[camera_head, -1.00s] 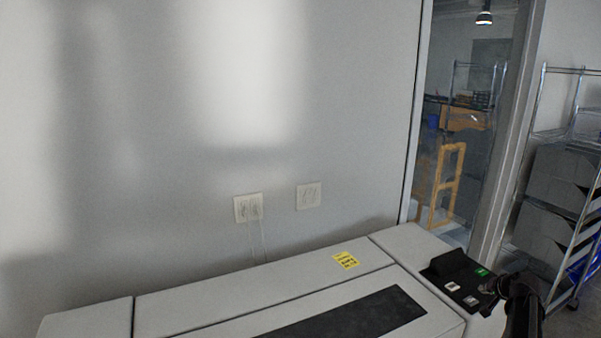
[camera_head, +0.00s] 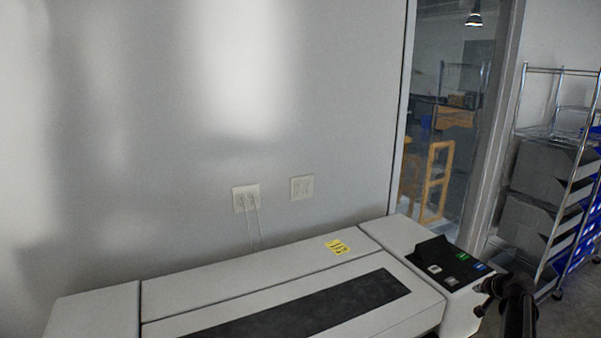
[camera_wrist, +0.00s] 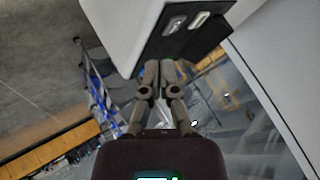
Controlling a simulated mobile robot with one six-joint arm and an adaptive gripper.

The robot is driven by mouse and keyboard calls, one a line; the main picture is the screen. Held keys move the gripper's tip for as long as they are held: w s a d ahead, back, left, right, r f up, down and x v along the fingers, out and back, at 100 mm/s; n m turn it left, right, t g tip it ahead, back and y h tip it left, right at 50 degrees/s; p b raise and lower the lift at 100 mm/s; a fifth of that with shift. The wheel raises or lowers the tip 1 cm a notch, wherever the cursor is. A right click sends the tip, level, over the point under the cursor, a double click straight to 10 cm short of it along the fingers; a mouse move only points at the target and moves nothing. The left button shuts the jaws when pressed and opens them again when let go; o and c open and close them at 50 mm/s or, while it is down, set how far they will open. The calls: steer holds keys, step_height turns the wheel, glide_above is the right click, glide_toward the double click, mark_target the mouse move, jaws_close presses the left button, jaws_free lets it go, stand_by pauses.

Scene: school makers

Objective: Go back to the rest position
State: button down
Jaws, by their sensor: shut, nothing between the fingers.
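My gripper (camera_wrist: 160,72) is shut and empty in the wrist view, its two fingertips close together. Past the fingertips is the dark control panel of the white machine, with two light buttons (camera_wrist: 185,22) showing. In the head view my gripper (camera_head: 484,298) is a small dark shape at the lower right, beside the right end of the white machine (camera_head: 215,282). The machine's control panel (camera_head: 448,264) has a green-marked, a blue-marked and two pale buttons. I cannot tell from the views how far the fingertips are from the panel.
A wall with two outlets (camera_head: 302,187) stands behind the machine. A glass panel right of it shows a wooden stool (camera_head: 436,178) beyond. A metal wire rack (camera_head: 545,190) with grey and blue bins stands at the right. Some floor (camera_head: 578,318) is bare at the lower right.

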steer(key=s+a+f+n+g+y+b, duration=0.1)
steer(key=a+f+n+g, duration=0.15)
steer(key=a, duration=0.65)
steer(key=s+a+f+n+g+b, duration=0.1)
steer(key=s+a+f, duration=0.15)
steer(key=a, duration=0.55)
steer(key=s+a+f+n+g+y+b, duration=0.1)
steer(key=a+f+n+b, duration=0.15)
steer(key=a, duration=0.65)
steer(key=s+a+f+n+g+h+b, duration=0.1)
steer(key=s+a+f+g, duration=0.1)
steer(key=s+a, duration=0.4)
steer(key=s+a+f+n+g+b, duration=0.1)
steer(key=s+a+f+n+g, duration=0.1)
steer(key=s+a, duration=0.5)
steer(key=a+f, duration=0.1)
steer(key=a, duration=0.3)
steer(key=shift+f+g+h+b, duration=0.15)
steer(key=shift+g+h+b, duration=0.15)
steer(key=shift+g+h, duration=0.1)
